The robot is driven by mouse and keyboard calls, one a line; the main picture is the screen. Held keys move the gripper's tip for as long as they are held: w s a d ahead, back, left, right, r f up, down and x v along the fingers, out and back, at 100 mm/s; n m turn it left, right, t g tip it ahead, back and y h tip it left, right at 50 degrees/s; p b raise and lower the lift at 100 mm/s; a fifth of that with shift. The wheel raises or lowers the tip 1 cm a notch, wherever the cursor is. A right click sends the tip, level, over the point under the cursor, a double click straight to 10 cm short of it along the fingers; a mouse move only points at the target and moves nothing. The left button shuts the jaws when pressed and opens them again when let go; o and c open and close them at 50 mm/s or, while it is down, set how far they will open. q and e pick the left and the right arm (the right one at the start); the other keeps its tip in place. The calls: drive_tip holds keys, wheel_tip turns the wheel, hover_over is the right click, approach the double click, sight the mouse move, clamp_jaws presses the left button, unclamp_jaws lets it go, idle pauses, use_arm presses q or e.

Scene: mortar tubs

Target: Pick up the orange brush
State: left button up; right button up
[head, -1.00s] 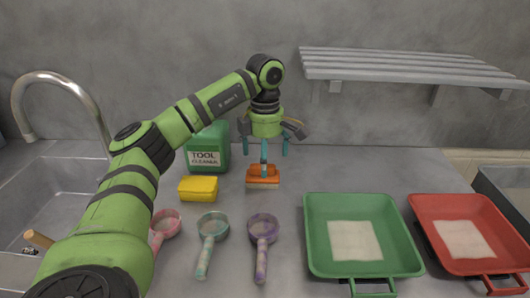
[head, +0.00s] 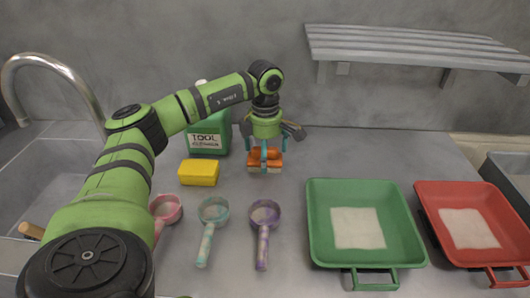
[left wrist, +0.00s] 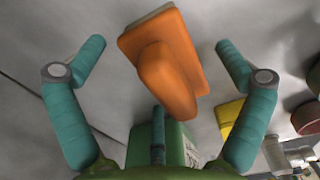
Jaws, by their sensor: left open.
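The orange brush (head: 257,156) lies on the counter near the back, with its pale bristle side down. My left gripper (head: 264,153) is above it, pointing down, with its teal fingers in front of and beside the brush. In the left wrist view the brush (left wrist: 166,65) shows its orange handle between the two spread fingers of my left gripper (left wrist: 158,62). The fingers are open and visible gaps separate them from the brush. My right gripper is in neither view.
A yellow sponge (head: 199,172) and a green tool cleaner bottle (head: 211,134) stand left of the brush. Three scoops, including a purple one (head: 264,216), lie in front. A green tub (head: 318,250) and a red tub (head: 446,252) are at right. A shelf (head: 420,50) hangs above.

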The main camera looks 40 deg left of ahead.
use_arm(q)
drive_tip(key=c, duration=1.3)
wheel_tip(320, 180, up, 10)
drive_tip(key=shift+r, duration=0.1)
drive_tip(key=o, duration=0.3)
drive_tip(key=shift+c, duration=0.6)
